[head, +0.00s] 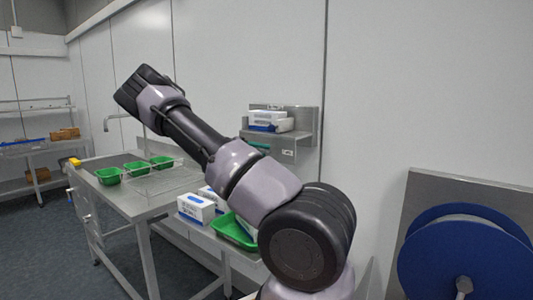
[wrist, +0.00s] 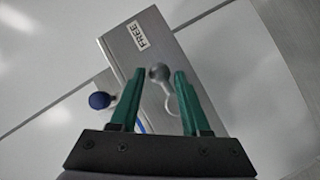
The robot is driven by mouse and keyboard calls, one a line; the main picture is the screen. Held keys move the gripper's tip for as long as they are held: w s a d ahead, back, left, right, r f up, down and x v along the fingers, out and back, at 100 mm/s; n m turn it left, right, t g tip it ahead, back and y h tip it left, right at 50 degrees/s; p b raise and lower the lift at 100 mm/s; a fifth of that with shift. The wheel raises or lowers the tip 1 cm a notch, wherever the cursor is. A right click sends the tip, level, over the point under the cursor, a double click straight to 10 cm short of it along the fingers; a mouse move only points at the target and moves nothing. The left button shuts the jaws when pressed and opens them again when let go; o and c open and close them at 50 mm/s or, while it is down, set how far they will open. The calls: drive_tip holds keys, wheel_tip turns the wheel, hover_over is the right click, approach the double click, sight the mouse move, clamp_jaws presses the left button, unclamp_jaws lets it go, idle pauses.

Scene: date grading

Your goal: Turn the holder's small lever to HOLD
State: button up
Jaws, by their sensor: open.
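In the wrist view, a grey metal plate (wrist: 198,65), seemingly the holder, lies tilted below the gripper with a FREE label (wrist: 139,37) near its upper left end. A small lever with a grey ball end (wrist: 160,73) and a pale curved stem shows between the fingers. My gripper (wrist: 159,74) is open, its green fingers on either side of the ball in the picture. A gap shows on both sides, and I cannot tell the depth. No HOLD mark is visible. In the head view my arm reaches up and left; the fingers and lever cannot be made out.
A blue ball knob (wrist: 99,100) sits left of the fingers. In the head view, a steel table (head: 139,204) carries green trays (head: 109,176). A wall shelf (head: 304,140) holds boxes. A blue reel (head: 460,262) stands at the right.

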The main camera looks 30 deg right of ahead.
drive_tip(key=shift+x, duration=1.4)
clamp_jaws()
drive_tip(key=shift+r, duration=0.1)
